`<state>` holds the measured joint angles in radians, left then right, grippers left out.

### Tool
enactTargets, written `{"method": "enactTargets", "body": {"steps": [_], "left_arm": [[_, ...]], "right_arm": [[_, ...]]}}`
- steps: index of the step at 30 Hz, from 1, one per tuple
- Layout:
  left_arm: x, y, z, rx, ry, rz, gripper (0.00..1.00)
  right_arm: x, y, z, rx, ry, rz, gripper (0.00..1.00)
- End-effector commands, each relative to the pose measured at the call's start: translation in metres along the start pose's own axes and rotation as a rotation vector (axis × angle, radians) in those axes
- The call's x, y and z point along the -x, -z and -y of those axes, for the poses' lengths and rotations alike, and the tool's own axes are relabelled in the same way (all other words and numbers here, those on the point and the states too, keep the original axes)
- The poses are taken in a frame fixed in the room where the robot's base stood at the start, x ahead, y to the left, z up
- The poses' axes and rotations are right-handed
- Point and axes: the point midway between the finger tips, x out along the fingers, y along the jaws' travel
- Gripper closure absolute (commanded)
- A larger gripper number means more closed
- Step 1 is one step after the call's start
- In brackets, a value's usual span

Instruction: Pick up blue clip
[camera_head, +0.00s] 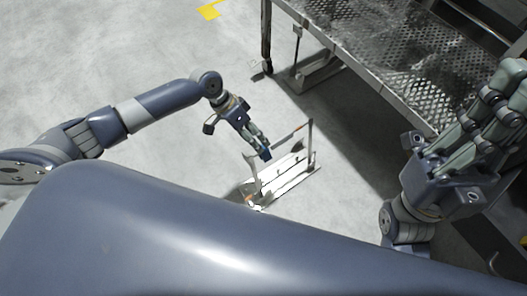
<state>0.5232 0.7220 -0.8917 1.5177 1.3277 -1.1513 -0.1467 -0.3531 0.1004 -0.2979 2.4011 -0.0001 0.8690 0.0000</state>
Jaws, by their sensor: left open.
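A small dark blue piece, which looks like the blue clip (266,154), is at the tips of my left gripper (262,147), above a light metal rack (290,180) on the floor. My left gripper reaches down to it from the upper left with its fingers apart. The fingers partly hide the spot, so I cannot tell whether they touch the piece. My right gripper (503,95) is large and close at the right edge, pointing up, away from the rack. Its fingertips are too unclear to judge.
A perforated metal table (395,55) stands at the upper right, with its legs near the rack. The rack has an upright post and a slanted bar beside my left gripper. A yellow floor mark (210,10) lies at the top. The grey floor at the upper left is clear.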

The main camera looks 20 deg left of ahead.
Motion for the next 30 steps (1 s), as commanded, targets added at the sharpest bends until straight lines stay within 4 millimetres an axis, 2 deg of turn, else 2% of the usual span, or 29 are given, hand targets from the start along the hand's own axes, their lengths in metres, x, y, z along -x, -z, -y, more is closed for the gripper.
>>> {"method": "enactTargets", "body": {"steps": [6,12,19,20,24,26,29,30], "left_arm": [[-0.023,-0.003,-0.004,-0.003,-0.003,0.001,0.44],[-0.05,-0.004,-0.007,-0.001,-0.001,0.0,0.44],[-0.052,-0.003,-0.008,0.0,0.0,0.0,0.44],[-0.051,-0.003,-0.008,0.0,-0.001,0.0,0.46],[-0.051,-0.003,-0.008,0.0,-0.001,0.0,0.78],[-0.051,-0.003,-0.008,0.0,-0.001,0.0,0.9],[-0.051,-0.003,-0.008,0.0,-0.001,0.001,0.9],[-0.051,-0.003,-0.008,0.0,-0.001,0.0,0.93]], "right_arm": [[0.015,0.004,0.001,-0.003,0.0,-0.038,1.0],[0.029,0.0,0.0,-0.003,0.001,-0.034,1.0],[0.028,0.0,0.0,-0.003,0.001,-0.032,1.0],[0.028,0.0,0.0,-0.003,0.001,-0.032,1.0],[0.028,0.0,0.0,-0.003,0.001,-0.032,1.0],[0.028,0.0,0.0,-0.003,0.001,-0.032,1.0],[0.028,0.0,0.0,-0.003,0.001,-0.032,1.0],[0.028,0.0,0.0,-0.003,0.0,-0.032,1.0]]}}
